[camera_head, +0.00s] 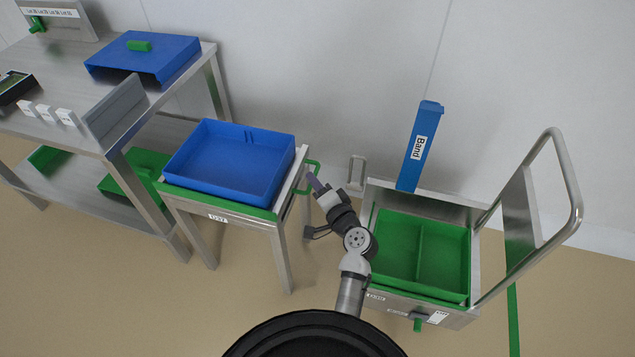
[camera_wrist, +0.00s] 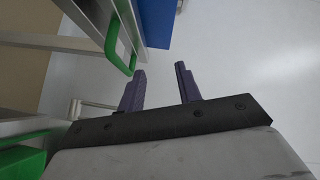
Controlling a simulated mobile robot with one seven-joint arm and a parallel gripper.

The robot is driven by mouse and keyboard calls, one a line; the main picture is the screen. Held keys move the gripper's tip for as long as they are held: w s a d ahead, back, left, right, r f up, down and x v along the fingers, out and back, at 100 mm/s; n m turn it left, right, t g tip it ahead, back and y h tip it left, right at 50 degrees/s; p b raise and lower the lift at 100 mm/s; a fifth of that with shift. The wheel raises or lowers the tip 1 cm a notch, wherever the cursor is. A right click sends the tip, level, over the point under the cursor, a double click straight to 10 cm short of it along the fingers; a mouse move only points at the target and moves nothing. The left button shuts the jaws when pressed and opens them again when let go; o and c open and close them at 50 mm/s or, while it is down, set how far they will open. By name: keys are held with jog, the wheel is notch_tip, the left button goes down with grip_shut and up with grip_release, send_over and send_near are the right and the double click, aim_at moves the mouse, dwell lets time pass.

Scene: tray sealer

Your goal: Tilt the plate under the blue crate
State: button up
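The blue crate (camera_head: 232,170) sits empty and level on a small metal stand. The plate (camera_head: 291,186) under it shows as a pale metal rim to the right of the crate, with a green strip along its front. A green handle (camera_head: 315,166) sticks out at the stand's right side. In the wrist view the handle (camera_wrist: 118,50) lies to the left of both fingers, near the left fingertip and not between them. My gripper (camera_head: 314,180) is beside the handle. Its purple fingers (camera_wrist: 160,68) are apart with nothing between them.
A metal trolley with a green divided bin (camera_head: 422,255) and a tall handle rail stands to the right. A blue "Band" box (camera_head: 419,148) rises behind it. A metal table (camera_head: 70,128) with a blue cover (camera_head: 150,62) stands at left. The wall is close behind.

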jog(key=s+d+f+m, duration=0.2)
jog(key=s+d+f, duration=0.2)
jog(key=d+f, duration=0.15)
jog(key=p+x, duration=0.1)
jog(key=x, duration=1.3)
jog(key=shift+s+a+f, duration=0.1)
jog(key=shift+a+f, duration=0.05)
jog(key=shift+f, duration=0.05)
grip_shut()
